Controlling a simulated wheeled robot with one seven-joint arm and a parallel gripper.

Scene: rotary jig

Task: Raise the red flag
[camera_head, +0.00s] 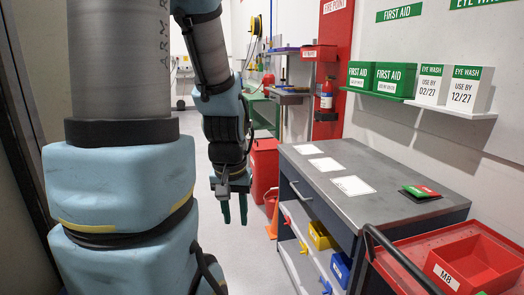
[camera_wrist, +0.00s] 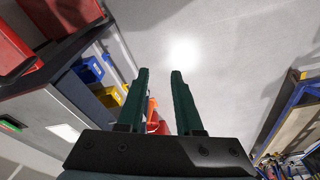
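A small flat piece with a green half and a red half (camera_head: 421,191) lies on the right end of the grey workbench top (camera_head: 375,208). It is low and flat, and I cannot tell whether its red half is the red flag. No upright red flag shows in either view. My gripper (camera_head: 235,216) hangs pointing down over the aisle, left of the workbench and well apart from that piece. In the wrist view its two green fingers (camera_wrist: 160,78) are spread, with nothing between them but floor behind.
White sheets (camera_head: 352,185) lie on the workbench. Yellow (camera_head: 321,237) and blue (camera_head: 341,268) bins sit on its lower shelf. A red cart (camera_head: 405,255) with a red bin (camera_head: 474,264) stands at front right. An orange cone (camera_head: 272,222) stands beyond my gripper.

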